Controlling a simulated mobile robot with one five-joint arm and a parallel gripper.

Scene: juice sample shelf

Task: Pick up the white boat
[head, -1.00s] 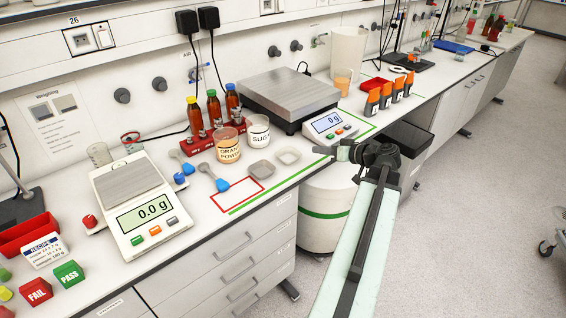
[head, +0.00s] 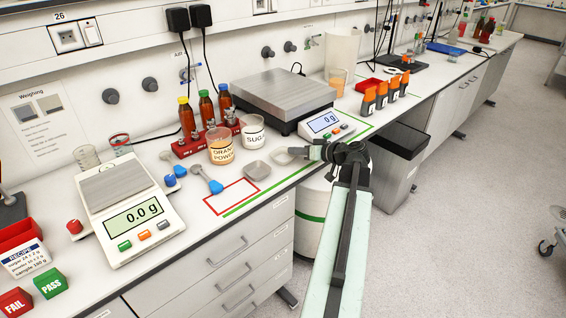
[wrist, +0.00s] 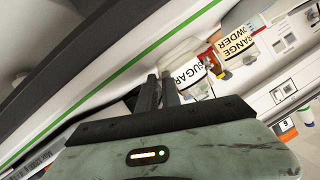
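The white boat (head: 282,156) is a small shallow dish on the bench near its front edge in the head view, right of a grey boat (head: 256,170). My gripper (head: 298,151) comes in from the right, its tips at or just over the boat's right side; I cannot tell whether they touch. In the wrist view my gripper (wrist: 160,78) has a narrow gap between its dark fingers, with nothing visibly held. I cannot make out the boat clearly there.
Behind the boats stand the sugar tub (head: 252,132) and the orange powder tub (head: 221,149). A large scale (head: 285,95) and its display (head: 324,122) are close behind my gripper. Blue scoops (head: 208,180) lie left. A black-topped bin (head: 398,140) stands right, below the bench.

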